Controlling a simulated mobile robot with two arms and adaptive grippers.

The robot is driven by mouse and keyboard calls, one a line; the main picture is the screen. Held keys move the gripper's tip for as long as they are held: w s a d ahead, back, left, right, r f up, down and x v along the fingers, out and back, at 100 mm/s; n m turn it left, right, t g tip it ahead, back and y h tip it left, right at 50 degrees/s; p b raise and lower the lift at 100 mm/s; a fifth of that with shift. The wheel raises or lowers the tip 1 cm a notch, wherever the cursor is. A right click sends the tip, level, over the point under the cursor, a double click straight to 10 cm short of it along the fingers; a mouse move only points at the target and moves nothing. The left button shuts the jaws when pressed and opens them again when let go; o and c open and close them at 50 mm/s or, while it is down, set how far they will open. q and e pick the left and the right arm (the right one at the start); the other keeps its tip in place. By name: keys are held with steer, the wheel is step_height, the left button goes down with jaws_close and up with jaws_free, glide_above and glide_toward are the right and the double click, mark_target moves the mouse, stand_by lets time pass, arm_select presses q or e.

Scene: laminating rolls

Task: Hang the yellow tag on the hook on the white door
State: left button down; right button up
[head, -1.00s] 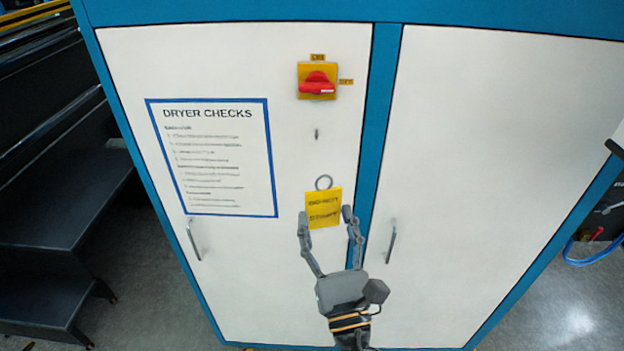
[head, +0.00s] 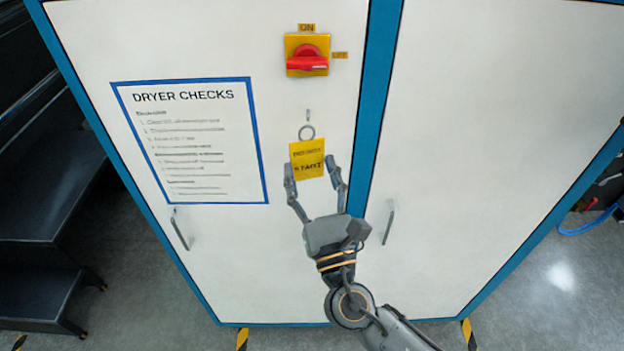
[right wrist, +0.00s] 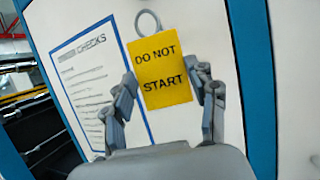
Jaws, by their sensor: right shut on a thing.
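The yellow tag (head: 307,159) reads "DO NOT START" in the right wrist view (right wrist: 162,75) and has a grey ring (head: 306,132) at its top. My right gripper (head: 312,176) is shut on the tag's side edges and holds it upright in front of the white door (head: 230,255). The small hook (head: 308,114) on the door shows just above the ring in the head view. The ring appears below the hook and apart from it; the depth between them I cannot tell. The hook is not distinct in the right wrist view. My left gripper is not in view.
A red switch on a yellow plate (head: 307,56) sits above the hook. A blue-framed "DRYER CHECKS" sheet (head: 190,140) is left of the tag. Door handles (head: 179,229) and (head: 389,222) flank my right gripper. Dark steps (head: 40,240) stand at the left.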

mark_target(315, 168)
steer(key=shift+w, duration=0.65)
steer(key=shift+w+f+b, duration=0.15)
steer(key=shift+w+b, duration=0.3)
steer(key=shift+w, duration=1.05)
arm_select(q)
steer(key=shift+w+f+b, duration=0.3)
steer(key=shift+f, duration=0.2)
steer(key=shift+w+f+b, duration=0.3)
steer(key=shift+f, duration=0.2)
arm_select(e)
steer(key=shift+w+f, duration=0.5)
steer(key=shift+w, duration=0.3)
steer(key=o, duration=1)
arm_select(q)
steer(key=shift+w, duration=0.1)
